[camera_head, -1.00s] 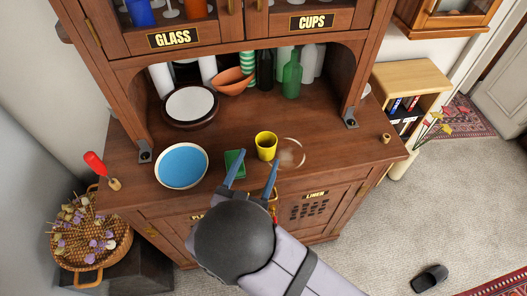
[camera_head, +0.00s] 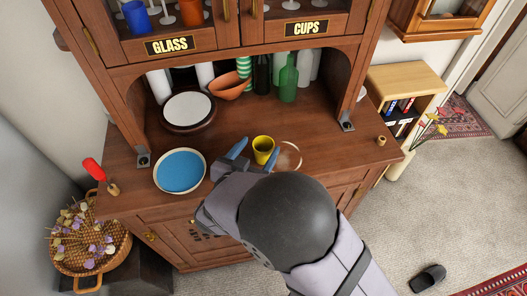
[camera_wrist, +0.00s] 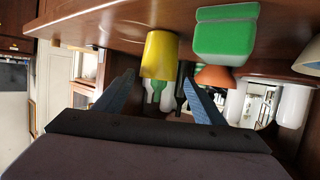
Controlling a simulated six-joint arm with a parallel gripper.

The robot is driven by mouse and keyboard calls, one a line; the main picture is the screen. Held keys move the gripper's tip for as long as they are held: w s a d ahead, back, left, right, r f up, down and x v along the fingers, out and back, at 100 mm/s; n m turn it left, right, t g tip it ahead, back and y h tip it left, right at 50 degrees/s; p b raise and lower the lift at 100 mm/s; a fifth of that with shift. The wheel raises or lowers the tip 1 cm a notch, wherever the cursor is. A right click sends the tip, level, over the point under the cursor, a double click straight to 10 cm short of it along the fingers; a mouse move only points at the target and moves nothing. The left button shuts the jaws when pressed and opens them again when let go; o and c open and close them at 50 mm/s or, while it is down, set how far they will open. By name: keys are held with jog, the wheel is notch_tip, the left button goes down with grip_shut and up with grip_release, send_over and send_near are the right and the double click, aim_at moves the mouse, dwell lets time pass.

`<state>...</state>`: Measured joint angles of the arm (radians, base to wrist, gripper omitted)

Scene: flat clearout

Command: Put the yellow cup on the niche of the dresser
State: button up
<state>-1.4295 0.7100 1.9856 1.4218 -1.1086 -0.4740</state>
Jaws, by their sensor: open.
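The yellow cup (camera_head: 263,147) stands upright on the dresser counter, near its front edge. My gripper (camera_head: 254,150) is open, with one blue finger on each side of the cup in the head view. In the wrist view the cup (camera_wrist: 159,55) shows upside down beyond and between the spread fingertips (camera_wrist: 160,80); contact is not visible. The niche (camera_head: 225,95) is the recessed space above the counter at the back of the dresser (camera_head: 330,150). A green sponge-like block (camera_wrist: 225,35) sits beside the cup in the wrist view; my arm hides it in the head view.
A blue bowl (camera_head: 180,171) is left of my gripper. In the niche stand a white plate on a dark round base (camera_head: 188,109), an orange bowl (camera_head: 230,87) and green bottles (camera_head: 288,80). A pale ring (camera_head: 290,155) lies right of the cup.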

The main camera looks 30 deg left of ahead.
aim_at(267, 140)
jog(key=shift+p+x, duration=1.55)
jog(key=shift+x, duration=1.6)
jog(key=shift+w+f, duration=0.25)
jog(key=shift+w, duration=0.25)
jog(key=shift+c, duration=0.6)
jog(key=c, duration=1.2)
jog(key=shift+o, duration=0.2)
jog(key=shift+r, duration=0.2)
notch_tip(267, 140, up, 10)
jog(key=b, duration=0.2)
jog(key=shift+f, duration=0.2)
